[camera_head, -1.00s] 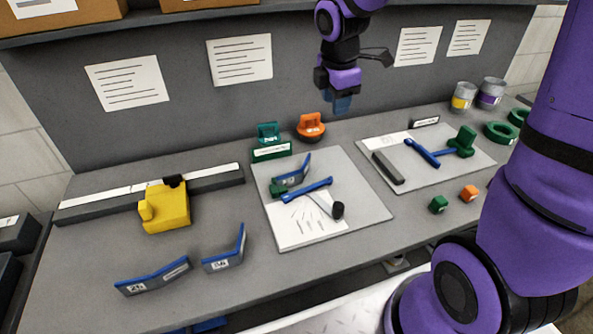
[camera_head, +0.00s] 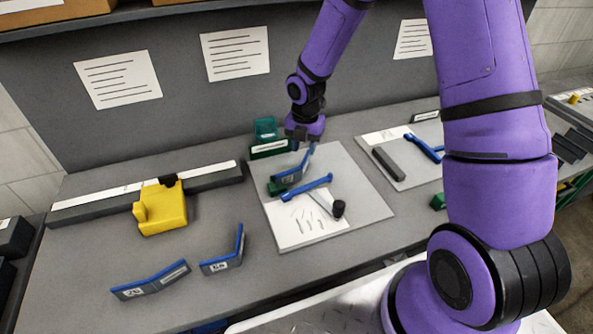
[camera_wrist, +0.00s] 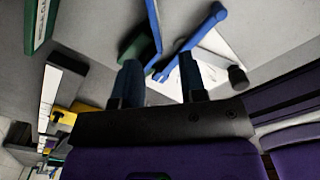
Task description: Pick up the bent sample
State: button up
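A bent sample (camera_head: 290,174), grey with a blue top edge, stands on the grey mat (camera_head: 352,182) beside a green block (camera_head: 276,187). My gripper (camera_head: 304,146) is just above and behind its right end. In the wrist view, my gripper (camera_wrist: 160,62) has its two dark blue fingers apart, with nothing clearly held between them. A blue strip (camera_wrist: 152,22), which looks like the sample's edge, lies just ahead of the fingers. Two more bent samples, one wide (camera_head: 150,279) and one narrower (camera_head: 222,252), stand labelled at the bench's front left.
A blue bar tool (camera_head: 305,188) and a black-knobbed tool (camera_head: 338,208) lie close to the sample on the mat. A green stamp-like piece (camera_head: 267,133) stands behind. A yellow block (camera_head: 162,210) sits by a long rail (camera_head: 90,208) at left. The front middle bench is clear.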

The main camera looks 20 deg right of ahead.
aim_at(303, 162)
jog(key=shift+w+a+f, duration=0.1)
jog(key=shift+a+f, duration=0.05)
jog(key=shift+f, duration=3.3)
grip_shut()
